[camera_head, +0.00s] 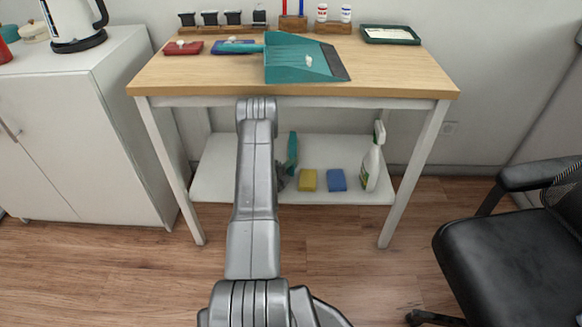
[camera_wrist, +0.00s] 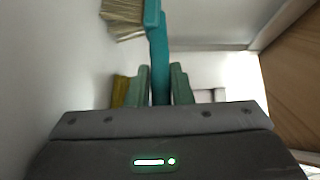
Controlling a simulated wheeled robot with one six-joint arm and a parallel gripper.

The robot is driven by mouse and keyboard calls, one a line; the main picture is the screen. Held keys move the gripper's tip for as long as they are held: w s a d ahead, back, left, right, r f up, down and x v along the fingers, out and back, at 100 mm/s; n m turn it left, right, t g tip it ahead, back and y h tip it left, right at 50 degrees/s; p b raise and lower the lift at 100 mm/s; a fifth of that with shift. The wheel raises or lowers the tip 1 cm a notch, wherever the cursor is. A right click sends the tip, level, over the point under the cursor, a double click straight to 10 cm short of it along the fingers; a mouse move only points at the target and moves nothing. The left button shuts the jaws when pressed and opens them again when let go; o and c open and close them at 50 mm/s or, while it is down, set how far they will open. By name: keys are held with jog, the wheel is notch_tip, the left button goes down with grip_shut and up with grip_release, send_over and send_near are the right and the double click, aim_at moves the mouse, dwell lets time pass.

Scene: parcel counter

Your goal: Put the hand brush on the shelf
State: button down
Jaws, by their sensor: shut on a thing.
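The hand brush (camera_wrist: 158,48) has a teal handle and pale bristles. In the wrist view its handle is between the two fingers of my gripper (camera_wrist: 161,82), which is shut on it. In the head view the brush (camera_head: 292,150) shows just right of my arm, its handle roughly upright, at the level of the white lower shelf (camera_head: 227,178) under the table. My gripper is mostly hidden behind my arm there. I cannot tell whether the brush touches the shelf.
A yellow sponge (camera_head: 308,180), a blue sponge (camera_head: 337,180) and a spray bottle (camera_head: 373,160) stand right of the brush on the shelf. The tabletop (camera_head: 200,80) above holds a teal dustpan (camera_head: 295,62). Table legs flank the shelf; its left part is clear.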

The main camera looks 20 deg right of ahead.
jog(key=c, duration=1.3)
grip_release()
jog(key=shift+s+f, duration=0.1)
jog(key=shift+f, duration=0.45)
jog(key=shift+r, duration=0.1)
jog(key=shift+r+p, duration=0.5)
jog(key=shift+p, duration=0.1)
jog(key=shift+a+r+p, duration=0.25)
jog(key=shift+a+p, duration=0.05)
jog(key=shift+p, duration=0.05)
jog(key=p+v, duration=0.2)
jog(key=v, duration=0.9)
jog(key=shift+s+a, duration=0.15)
